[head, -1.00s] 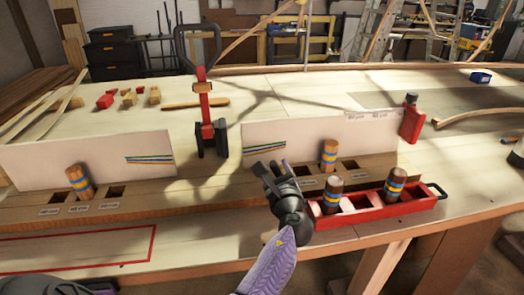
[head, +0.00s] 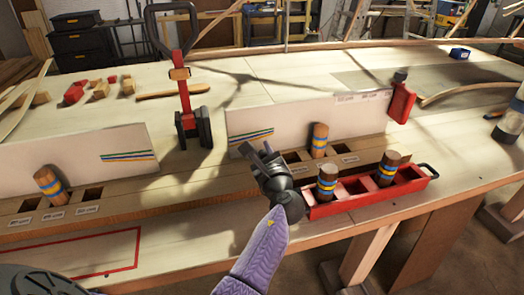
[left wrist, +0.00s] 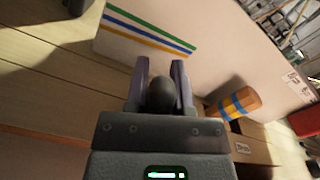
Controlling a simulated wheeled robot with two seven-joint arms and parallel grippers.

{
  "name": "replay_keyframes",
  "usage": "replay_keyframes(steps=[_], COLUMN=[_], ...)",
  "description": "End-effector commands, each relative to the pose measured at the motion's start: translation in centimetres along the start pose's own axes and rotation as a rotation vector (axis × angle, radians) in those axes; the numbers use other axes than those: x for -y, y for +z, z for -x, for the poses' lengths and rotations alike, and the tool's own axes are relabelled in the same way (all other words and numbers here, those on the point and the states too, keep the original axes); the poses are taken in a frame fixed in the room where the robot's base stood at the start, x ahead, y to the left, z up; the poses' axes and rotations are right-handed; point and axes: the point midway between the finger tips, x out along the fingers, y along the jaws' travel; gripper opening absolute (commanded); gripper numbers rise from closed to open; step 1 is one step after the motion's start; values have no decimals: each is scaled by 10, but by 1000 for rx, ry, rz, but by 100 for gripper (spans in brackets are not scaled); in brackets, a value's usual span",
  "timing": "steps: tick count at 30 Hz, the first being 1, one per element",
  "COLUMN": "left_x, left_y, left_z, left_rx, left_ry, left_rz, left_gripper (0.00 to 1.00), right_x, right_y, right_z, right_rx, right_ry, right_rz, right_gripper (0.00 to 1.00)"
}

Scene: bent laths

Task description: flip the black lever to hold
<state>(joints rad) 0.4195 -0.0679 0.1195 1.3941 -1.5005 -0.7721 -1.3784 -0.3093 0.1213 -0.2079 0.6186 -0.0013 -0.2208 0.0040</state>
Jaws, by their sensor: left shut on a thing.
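A dark rounded knob (left wrist: 160,97), which looks like the end of the black lever, sits between the two fingers of my left gripper (left wrist: 160,72) in the left wrist view. The fingers are closed on its sides. In the head view my left gripper (head: 259,150) is at the front of the right white board (head: 290,122), near its coloured stripes. The gripper covers the lever there, so its shaft, its base and any hold mark cannot be made out. My right gripper is not in view.
A red tray (head: 351,188) with striped wooden pegs stands just right of my left gripper. One striped peg (head: 319,140) stands in the wooden rail behind it. A red tool with a black handle (head: 184,98) stands between the boards. A red bottle (head: 401,102) is at the right.

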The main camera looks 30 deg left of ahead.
Motion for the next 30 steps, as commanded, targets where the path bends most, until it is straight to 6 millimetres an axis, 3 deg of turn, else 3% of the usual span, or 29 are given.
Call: replay_keyframes(steps=[11, 30], left_x=[0, 0], left_y=[0, 0], left_z=[0, 0], left_rx=[0, -1], left_ry=[0, 0], left_rz=[-1, -1], left_gripper=[0, 0], right_x=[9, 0], right_y=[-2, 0], right_z=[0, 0], right_rx=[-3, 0], right_ry=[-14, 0], right_rz=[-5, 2], right_gripper=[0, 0])
